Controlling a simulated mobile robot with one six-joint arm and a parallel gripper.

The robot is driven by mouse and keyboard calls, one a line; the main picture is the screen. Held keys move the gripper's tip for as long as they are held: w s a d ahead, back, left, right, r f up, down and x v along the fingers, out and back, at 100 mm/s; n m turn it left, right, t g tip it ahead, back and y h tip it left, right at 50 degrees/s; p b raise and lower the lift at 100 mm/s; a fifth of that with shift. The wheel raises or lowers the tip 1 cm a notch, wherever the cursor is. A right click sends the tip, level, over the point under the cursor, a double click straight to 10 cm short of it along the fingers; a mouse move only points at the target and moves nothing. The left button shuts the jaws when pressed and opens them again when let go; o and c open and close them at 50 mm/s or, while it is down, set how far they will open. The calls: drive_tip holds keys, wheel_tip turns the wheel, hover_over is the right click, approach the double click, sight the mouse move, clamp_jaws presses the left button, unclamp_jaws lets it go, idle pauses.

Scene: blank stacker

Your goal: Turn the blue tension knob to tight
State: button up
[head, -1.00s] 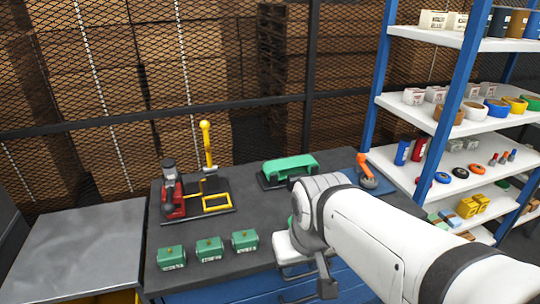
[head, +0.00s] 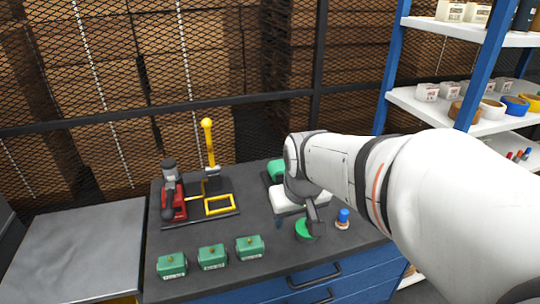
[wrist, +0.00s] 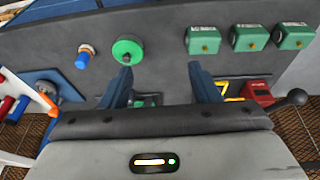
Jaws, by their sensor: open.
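A small upright blue knob-like piece (head: 343,215) with a pale base stands on the dark bench, right of a green disc (head: 303,231). Its setting cannot be read. In the wrist view the blue piece (wrist: 83,60) is at the upper left, beside the green disc (wrist: 127,50). My gripper (wrist: 162,78) is open and empty, its two blue fingers spread wide. The blue piece lies outside the fingers, beyond the left one. In the head view my gripper (head: 288,220) is over the bench near the green disc, partly hidden by my arm.
Several green boxes (head: 212,257) line the front of the bench. A red device (head: 173,195) and a yellow lever (head: 209,145) stand at the left. A green-topped device (head: 276,171) is partly behind my arm. Blue-framed shelves (head: 440,100) stand at the right.

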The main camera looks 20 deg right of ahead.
drive_tip(key=w+d+f+h, duration=0.1)
drive_tip(key=w+d+f, duration=0.35)
drive_tip(key=w, duration=0.35)
drive_tip(key=w+d+f+t, duration=0.1)
drive_tip(key=w+d+f, duration=0.2)
drive_tip(key=w+d, duration=0.35)
drive_tip(key=w+d+f+h, duration=0.1)
drive_tip(key=w+d+f, duration=0.25)
drive_tip(key=w, duration=0.65)
drive_tip(key=shift+n, duration=0.4)
drive_tip(key=shift+a+p+x, duration=0.2)
drive_tip(key=shift+p+x, duration=0.35)
drive_tip(key=shift+x, duration=3.5)
drive_tip(key=shift+w, duration=0.15)
drive_tip(key=shift+c, duration=0.2)
drive_tip(key=c, duration=1)
drive_tip(key=shift+o, duration=0.2)
